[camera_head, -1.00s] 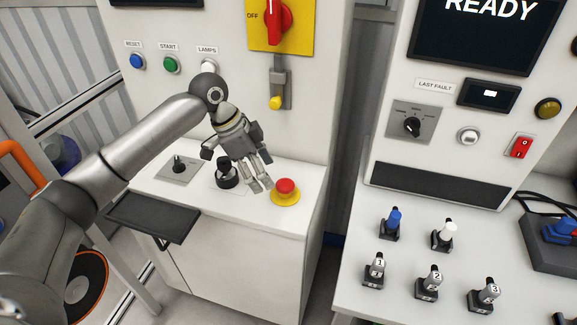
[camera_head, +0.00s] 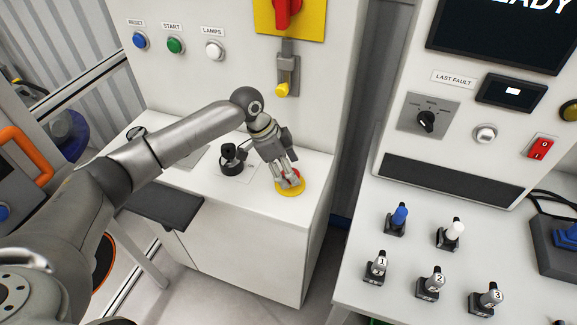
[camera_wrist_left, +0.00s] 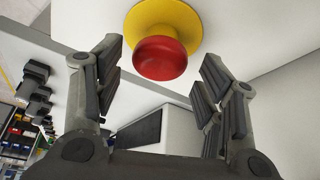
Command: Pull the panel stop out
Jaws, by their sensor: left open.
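The panel stop is a red mushroom button on a round yellow base (camera_head: 291,189), on the white console top in the head view. In the left wrist view its red cap (camera_wrist_left: 160,58) shows large at the top middle, in front of the yellow disc. My left gripper (camera_head: 287,180) is over the button in the head view and partly hides the red cap. In the wrist view the left gripper's fingers (camera_wrist_left: 160,88) are spread wide to either side of the cap, with clear space between them and it. My right gripper is not in view.
A black joystick (camera_head: 231,160) stands on the console just left of the button. A yellow-tipped lever (camera_head: 283,89) hangs on the upright panel behind. A second console with small numbered handles (camera_head: 431,281) stands to the right, across a gap.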

